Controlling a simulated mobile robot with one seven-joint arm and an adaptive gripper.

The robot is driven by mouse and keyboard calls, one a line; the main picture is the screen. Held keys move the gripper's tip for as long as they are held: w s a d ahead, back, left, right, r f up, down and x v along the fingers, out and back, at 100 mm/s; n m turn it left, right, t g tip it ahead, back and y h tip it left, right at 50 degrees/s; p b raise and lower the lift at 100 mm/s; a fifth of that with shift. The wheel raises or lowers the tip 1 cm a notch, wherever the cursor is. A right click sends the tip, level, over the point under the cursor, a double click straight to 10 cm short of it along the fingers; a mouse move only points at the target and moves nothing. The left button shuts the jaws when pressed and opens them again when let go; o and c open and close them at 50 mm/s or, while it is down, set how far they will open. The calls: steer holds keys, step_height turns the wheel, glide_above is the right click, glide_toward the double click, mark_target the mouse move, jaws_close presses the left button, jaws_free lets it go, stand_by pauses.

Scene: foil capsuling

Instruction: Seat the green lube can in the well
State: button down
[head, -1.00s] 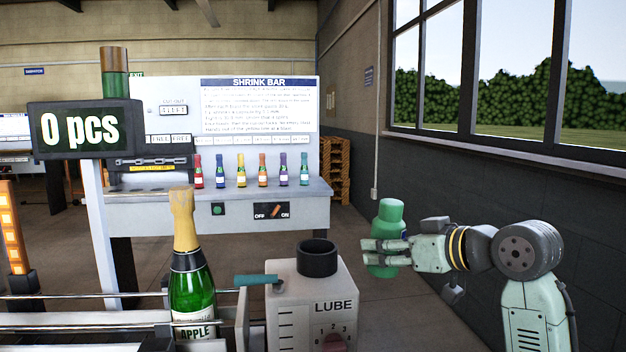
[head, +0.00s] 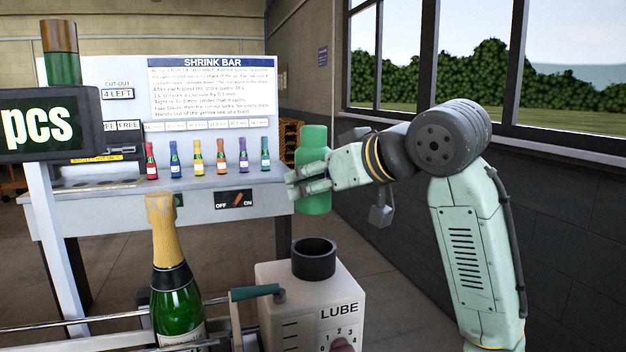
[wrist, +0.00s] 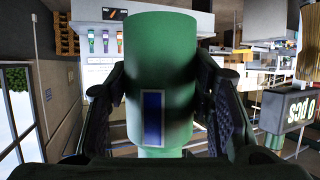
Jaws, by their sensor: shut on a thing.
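The green lube can (head: 313,150) is held upright in the head view, and it fills the middle of the wrist view (wrist: 163,55). My gripper (head: 308,183) is shut on the can's body, with a finger on each side in the wrist view. The well is the black round collar (head: 314,262) on top of the pale LUBE box (head: 335,292). In the head view the can's bottom shows above the collar, with a gap between them. The inside of the well is mostly hidden.
A gold-topped green bottle (head: 175,290) stands left of the LUBE box, by metal rails. A teal handle (head: 255,292) juts from the box's left. Behind is the SHRINK BAR bench (head: 150,205) with several small coloured bottles. A counter sign (head: 45,125) stands at left.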

steer(key=shift+f+b, duration=2.05)
steer(key=shift+f, duration=0.85)
steer(key=shift+f+b, duration=0.7)
steer(key=shift+f, duration=0.85)
steer(key=c, duration=0.7)
jaws_free()
steer(key=shift+f, duration=0.15)
steer(key=shift+s, duration=0.1)
steer(key=v, duration=1.2)
